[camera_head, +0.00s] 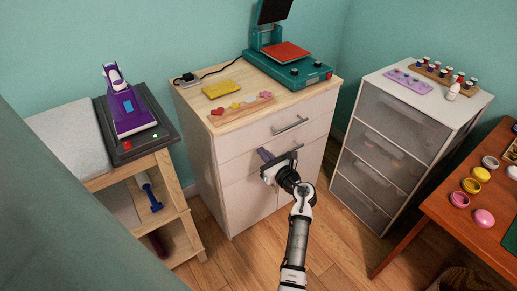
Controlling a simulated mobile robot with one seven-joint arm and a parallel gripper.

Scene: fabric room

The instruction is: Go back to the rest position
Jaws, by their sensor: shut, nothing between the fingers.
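My gripper (265,155) is shut and appears empty. It is in front of the drawer fronts of the light wooden-topped cabinet (205,150), at the middle of the view. The arm rises from the bottom edge of the view, and the fingers point to the upper left. From this one view I cannot tell the exact gap between the fingers and the cabinet front. No object is seen in the fingers.
A heat press (292,72), a yellow block (221,89) and a board with small shapes (241,108) are on the cabinet. A purple iron (129,108) stands left. A drawer unit (393,130) and a wooden table (470,218) with paint pots stand right. Floor (335,262) is clear near the arm.

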